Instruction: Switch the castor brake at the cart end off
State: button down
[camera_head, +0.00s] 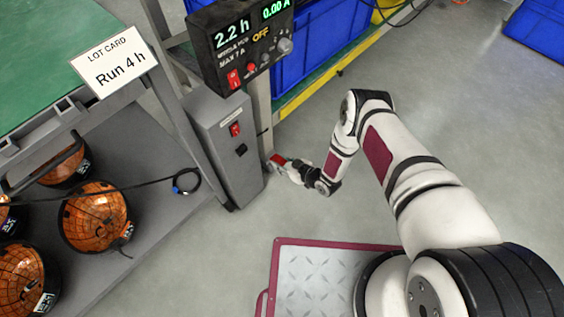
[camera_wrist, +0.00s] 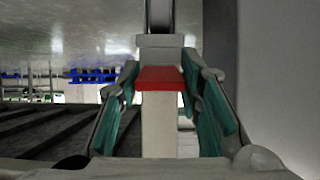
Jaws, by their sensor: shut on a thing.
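A small red piece (camera_head: 277,159), which looks like the castor brake lever, shows low beside the grey cabinet at the cart end. In the wrist view the red piece (camera_wrist: 160,78) sits on a pale upright block, between the teal-padded fingers. My gripper (camera_head: 283,164) is at the red piece, low by the post, and is shut on it; in the wrist view the fingers (camera_wrist: 160,100) stand one on each side. The castor wheel itself is hidden, and I cannot tell the brake's position.
A power supply (camera_head: 240,45) reading "OFF" is above. Orange domed units (camera_head: 95,215) lie on the lower shelf. Blue crates (camera_head: 320,40) stand behind. The floor at right is clear.

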jog(key=c, duration=1.1)
grip_release()
jog(key=shift+d, duration=0.1)
jog(key=v, duration=1.1)
jog(key=shift+s+d+r, duration=0.2)
jog(key=shift+s+d, duration=0.05)
